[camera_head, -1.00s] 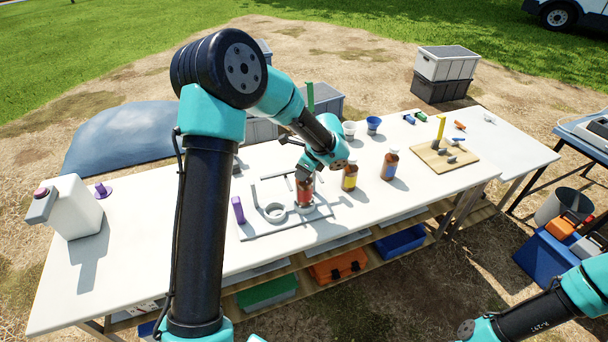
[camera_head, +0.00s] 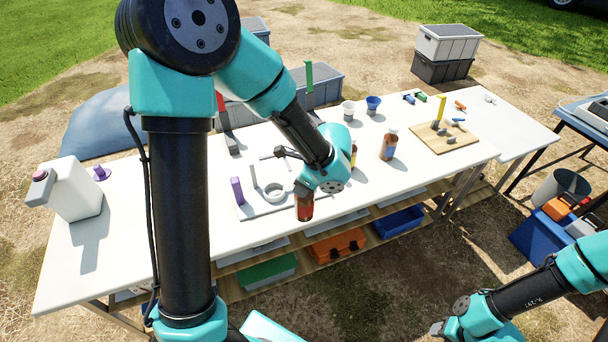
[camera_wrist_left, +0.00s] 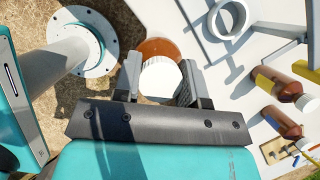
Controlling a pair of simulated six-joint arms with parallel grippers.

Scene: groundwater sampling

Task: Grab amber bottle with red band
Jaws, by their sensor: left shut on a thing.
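The amber bottle with a red band (camera_head: 304,209) hangs from my left gripper (camera_head: 303,189), by the table's front edge in the head view. In the left wrist view its white cap (camera_wrist_left: 160,78) and amber shoulder sit between the two fingers of the gripper, which is shut on it. Its base is clear of the grey holder tray (camera_head: 285,208). My right gripper (camera_head: 440,327) is low at the right, empty and away from the table; whether its jaws are open or shut is too small to tell.
An amber bottle with a blue band (camera_head: 389,146) stands to the right. A yellow-banded bottle (camera_wrist_left: 276,84) is mostly hidden behind my left gripper in the head view. A purple block (camera_head: 237,190), a white jug (camera_head: 73,190) and a wooden board (camera_head: 444,137) are on the white table.

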